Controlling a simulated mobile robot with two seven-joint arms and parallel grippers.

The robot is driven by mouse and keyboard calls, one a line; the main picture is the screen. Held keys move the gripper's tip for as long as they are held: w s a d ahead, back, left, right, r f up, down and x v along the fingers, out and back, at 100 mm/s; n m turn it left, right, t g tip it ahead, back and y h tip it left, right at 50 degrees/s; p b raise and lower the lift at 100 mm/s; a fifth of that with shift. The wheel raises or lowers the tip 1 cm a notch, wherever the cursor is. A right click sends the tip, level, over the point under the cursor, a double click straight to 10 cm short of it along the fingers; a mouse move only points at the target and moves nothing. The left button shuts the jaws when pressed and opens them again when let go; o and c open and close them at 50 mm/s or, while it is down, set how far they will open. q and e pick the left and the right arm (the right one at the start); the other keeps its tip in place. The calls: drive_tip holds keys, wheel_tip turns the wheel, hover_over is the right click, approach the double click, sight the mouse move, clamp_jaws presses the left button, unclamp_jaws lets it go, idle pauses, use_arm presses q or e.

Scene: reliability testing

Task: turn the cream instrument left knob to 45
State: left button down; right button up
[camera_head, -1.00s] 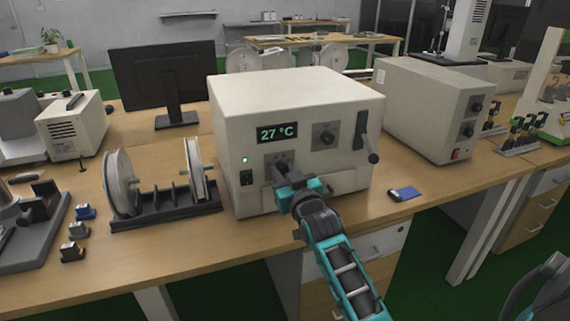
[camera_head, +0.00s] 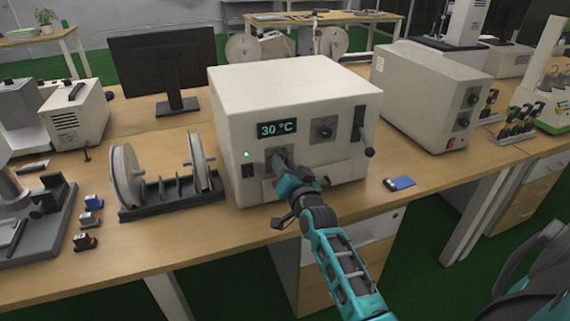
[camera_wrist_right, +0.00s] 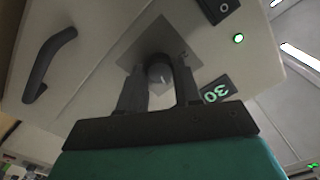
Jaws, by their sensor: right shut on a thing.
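The cream instrument (camera_head: 290,95) stands on the wooden bench. Its green display (camera_head: 277,129) reads 30 °C, and the display also shows in the wrist view (camera_wrist_right: 217,91). The left knob (camera_wrist_right: 160,73), dark and round on a grey plate, sits below the display. My right gripper (camera_head: 281,165) reaches the front from below right and is shut on this knob, with one finger on each side in the wrist view (camera_wrist_right: 160,80). The gripper hides most of the knob in the head view, and I cannot read its scale. My left gripper is not in view.
The right knob (camera_head: 323,130) and a dark lever (camera_head: 361,130) are close by on the same front. A spool rack (camera_head: 170,195) stands to the left. A blue card-like item (camera_head: 400,183) lies to the right. Another cream box (camera_head: 430,100) stands behind right.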

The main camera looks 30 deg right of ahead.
idle(0.5)
drive_tip(key=o, duration=1)
drive_tip(key=shift+o, duration=0.2)
drive_tip(key=p+v, duration=0.4)
drive_tip(key=v, duration=0.9)
